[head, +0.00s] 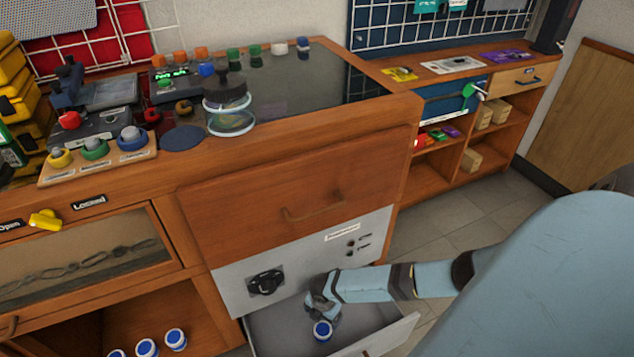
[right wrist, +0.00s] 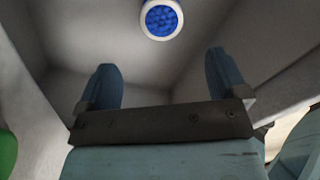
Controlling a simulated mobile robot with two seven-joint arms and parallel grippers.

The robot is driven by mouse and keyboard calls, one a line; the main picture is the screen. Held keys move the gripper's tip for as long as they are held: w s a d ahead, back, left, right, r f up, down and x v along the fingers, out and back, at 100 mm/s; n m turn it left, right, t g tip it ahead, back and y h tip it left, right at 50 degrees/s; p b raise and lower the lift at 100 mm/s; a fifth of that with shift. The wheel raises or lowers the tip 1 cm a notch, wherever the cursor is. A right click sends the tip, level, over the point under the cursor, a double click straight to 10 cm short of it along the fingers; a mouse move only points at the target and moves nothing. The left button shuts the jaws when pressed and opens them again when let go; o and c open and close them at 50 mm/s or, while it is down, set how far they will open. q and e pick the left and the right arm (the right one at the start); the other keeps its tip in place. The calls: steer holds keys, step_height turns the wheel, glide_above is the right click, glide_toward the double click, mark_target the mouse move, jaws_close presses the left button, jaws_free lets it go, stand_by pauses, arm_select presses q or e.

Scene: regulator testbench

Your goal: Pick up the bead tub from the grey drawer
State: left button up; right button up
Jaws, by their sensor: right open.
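The bead tub (head: 322,331), white with blue beads, stands in the pulled-out grey drawer (head: 265,335). In the right wrist view the bead tub (right wrist: 161,19) shows at the top, seen from above, beyond the fingertips and roughly between them sideways. My right gripper (head: 324,312) reaches down into the drawer just behind and above the tub. In the right wrist view my right gripper (right wrist: 162,82) is open, with its two blue fingers apart and nothing between them. My left gripper is not in view.
The drawer's side walls and front panel (head: 385,338) stand close around my right gripper. The cabinet face with a black knob (head: 266,283) is above the drawer. Similar tubs (head: 175,340) stand on the open lower shelf to the left. Floor (head: 450,220) is clear at the right.

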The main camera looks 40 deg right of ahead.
mark_target(323, 329)
step_height(323, 329, down, 8)
steer(key=b, duration=0.4)
steer(key=shift+s+f, duration=0.1)
steer(key=shift+f, duration=0.35)
step_height(323, 329, down, 4)
steer(key=b, duration=0.3)
steer(key=shift+r, duration=0.1)
steer(key=shift+f, duration=0.25)
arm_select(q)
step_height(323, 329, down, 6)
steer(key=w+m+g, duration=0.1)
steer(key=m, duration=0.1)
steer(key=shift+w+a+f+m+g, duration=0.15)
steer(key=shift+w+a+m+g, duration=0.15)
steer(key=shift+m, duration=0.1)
arm_select(e)
steer(key=shift+r, duration=0.1)
steer(key=c, duration=1)
steer(key=shift+c, duration=0.2)
